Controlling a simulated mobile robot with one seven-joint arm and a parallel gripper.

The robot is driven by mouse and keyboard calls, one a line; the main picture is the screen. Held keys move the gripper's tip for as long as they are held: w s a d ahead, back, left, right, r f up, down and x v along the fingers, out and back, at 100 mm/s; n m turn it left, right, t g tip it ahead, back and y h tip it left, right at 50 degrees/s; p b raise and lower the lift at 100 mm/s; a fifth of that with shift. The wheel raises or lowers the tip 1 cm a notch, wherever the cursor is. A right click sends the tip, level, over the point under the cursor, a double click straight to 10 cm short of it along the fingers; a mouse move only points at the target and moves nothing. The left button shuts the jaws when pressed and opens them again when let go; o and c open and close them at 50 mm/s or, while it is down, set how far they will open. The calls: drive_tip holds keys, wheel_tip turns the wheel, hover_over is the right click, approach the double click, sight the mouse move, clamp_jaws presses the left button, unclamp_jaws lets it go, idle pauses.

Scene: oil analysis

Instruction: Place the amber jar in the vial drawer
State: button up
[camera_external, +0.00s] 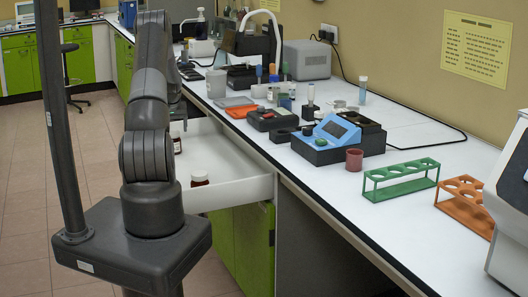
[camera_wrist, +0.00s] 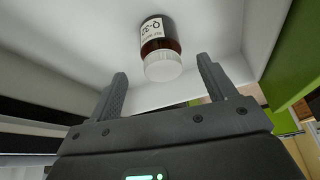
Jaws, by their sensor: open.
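An amber jar (camera_wrist: 160,45) with a white cap and a white label shows in the wrist view, standing inside the white drawer. My gripper (camera_wrist: 163,80) is open and empty, with its two fingers apart on either side below the jar's cap in the picture; the jar is not gripped. In the external view the open white vial drawer (camera_external: 235,188) juts out from under the bench.
The white bench top (camera_external: 400,209) holds a blue device (camera_external: 332,135), a red cup (camera_external: 354,160), a green rack (camera_external: 400,180) and an orange rack (camera_external: 465,203). Green cabinet doors (camera_external: 240,245) lie below the drawer. The floor left of the drawer is clear.

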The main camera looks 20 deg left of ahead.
drive_tip(key=s+d+r+m, duration=0.1)
drive_tip(key=s+d+r, duration=0.45)
drive_tip(key=r, duration=0.35)
drive_tip(key=s+d+r+m, duration=0.1)
drive_tip(key=s+d+r, duration=0.3)
drive_tip(key=d+r, duration=0.4)
drive_tip(key=s+d+r+m, duration=0.1)
drive_tip(key=s+d+r, duration=0.4)
drive_tip(key=r, duration=0.4)
drive_tip(key=s+d+r+m, duration=0.1)
drive_tip(key=s+d, duration=0.4)
drive_tip(key=s, duration=0.4)
drive_tip(key=s+d+r+m+t+h, duration=0.1)
drive_tip(key=s+d+r, duration=0.1)
drive_tip(key=s+d, duration=0.3)
drive_tip(key=s+d+r+m+h, duration=0.1)
drive_tip(key=s+d, duration=0.4)
drive_tip(key=s, duration=0.8)
drive_tip(key=shift+s+r+t, duration=0.25)
drive_tip(key=shift+t, duration=0.05)
drive_tip(key=shift+c, duration=0.3)
